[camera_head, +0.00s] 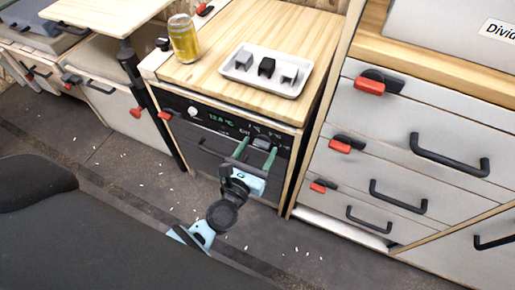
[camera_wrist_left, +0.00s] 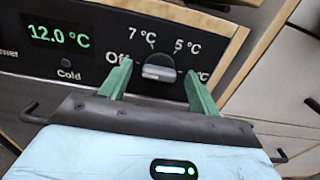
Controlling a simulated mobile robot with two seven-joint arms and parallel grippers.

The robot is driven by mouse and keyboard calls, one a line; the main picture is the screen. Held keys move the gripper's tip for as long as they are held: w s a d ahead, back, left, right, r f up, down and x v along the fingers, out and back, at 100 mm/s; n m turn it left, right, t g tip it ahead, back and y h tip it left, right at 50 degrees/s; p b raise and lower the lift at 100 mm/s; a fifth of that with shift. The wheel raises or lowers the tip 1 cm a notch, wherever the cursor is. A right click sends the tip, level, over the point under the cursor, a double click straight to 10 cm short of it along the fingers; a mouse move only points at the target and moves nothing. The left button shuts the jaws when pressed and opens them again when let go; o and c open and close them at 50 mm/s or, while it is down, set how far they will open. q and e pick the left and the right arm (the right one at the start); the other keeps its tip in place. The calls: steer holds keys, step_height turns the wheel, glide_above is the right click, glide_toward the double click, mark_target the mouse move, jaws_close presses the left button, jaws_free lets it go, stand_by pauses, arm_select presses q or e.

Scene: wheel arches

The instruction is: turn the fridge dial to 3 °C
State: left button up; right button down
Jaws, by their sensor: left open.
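The fridge dial (camera_wrist_left: 159,70) is a grey knob on the dark control panel (camera_wrist_left: 90,65), with labels Off, 7 °C and 5 °C around it. A further label at the right is partly hidden behind a finger. The knob's grip lies roughly crosswise; I cannot tell for certain which label it points to. The green display (camera_wrist_left: 57,37) reads 12.0 °C. My left gripper (camera_wrist_left: 157,88) is open, one green finger on each side of the dial, apparently not touching it. In the head view my left gripper (camera_head: 257,156) is in front of the panel. My right gripper is not in view.
Drawers with black handles and red latches (camera_head: 369,86) stand to the right. A black table leg (camera_head: 150,105) stands to the left.

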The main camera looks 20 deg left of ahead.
arm_select(q)
steer(key=shift+w, duration=0.2)
steer(key=shift+c, duration=0.3)
steer(key=c, duration=0.9)
